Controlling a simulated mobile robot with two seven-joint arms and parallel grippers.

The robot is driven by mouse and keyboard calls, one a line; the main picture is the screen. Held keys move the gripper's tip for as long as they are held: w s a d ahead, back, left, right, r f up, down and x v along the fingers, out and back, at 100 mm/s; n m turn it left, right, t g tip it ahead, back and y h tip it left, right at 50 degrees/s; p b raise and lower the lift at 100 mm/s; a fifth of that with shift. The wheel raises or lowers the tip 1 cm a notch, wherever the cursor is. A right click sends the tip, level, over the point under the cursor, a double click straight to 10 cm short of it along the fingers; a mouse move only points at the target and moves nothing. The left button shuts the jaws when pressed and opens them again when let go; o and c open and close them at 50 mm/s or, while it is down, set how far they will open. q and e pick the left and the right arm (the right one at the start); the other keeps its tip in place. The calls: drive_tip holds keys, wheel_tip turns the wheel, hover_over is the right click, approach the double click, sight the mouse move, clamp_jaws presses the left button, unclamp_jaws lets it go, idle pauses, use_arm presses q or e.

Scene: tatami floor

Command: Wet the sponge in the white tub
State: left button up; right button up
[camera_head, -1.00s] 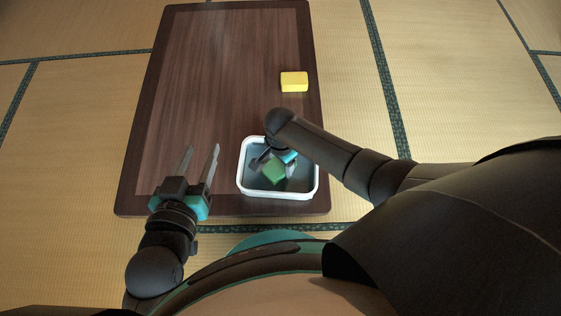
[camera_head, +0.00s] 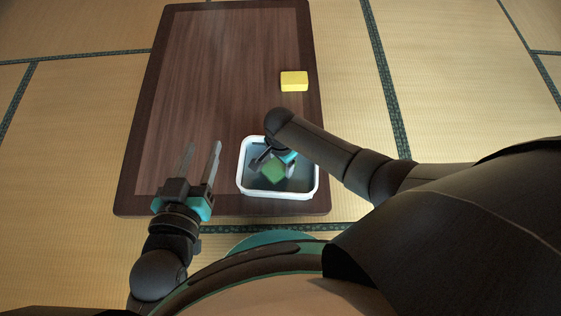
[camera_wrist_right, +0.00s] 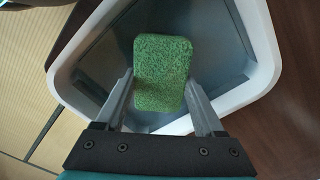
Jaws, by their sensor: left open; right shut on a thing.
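The green sponge (camera_head: 273,172) is a rough-textured block inside the white tub (camera_head: 242,188), low over its grey-blue interior. My right gripper (camera_head: 274,167) reaches down into the tub and is shut on the sponge. In the right wrist view the sponge (camera_wrist_right: 163,72) lies between the two fingers of that gripper (camera_wrist_right: 160,78), with the tub's white rim (camera_wrist_right: 258,45) around it. I cannot tell whether the sponge touches water or the tub floor. My left gripper (camera_head: 204,145) is open and empty, left of the tub, above the table.
A yellow block (camera_head: 294,81) lies near the right edge of the dark wooden table (camera_head: 215,70), beyond the tub. The rest of the tabletop is clear. Tatami floor (camera_head: 450,90) surrounds the table.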

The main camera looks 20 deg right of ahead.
drive_tip(key=shift+f+b, duration=0.3)
drive_tip(key=shift+f, duration=0.2)
idle(0.3)
drive_tip(key=shift+s+f, duration=0.1)
idle(1.5)
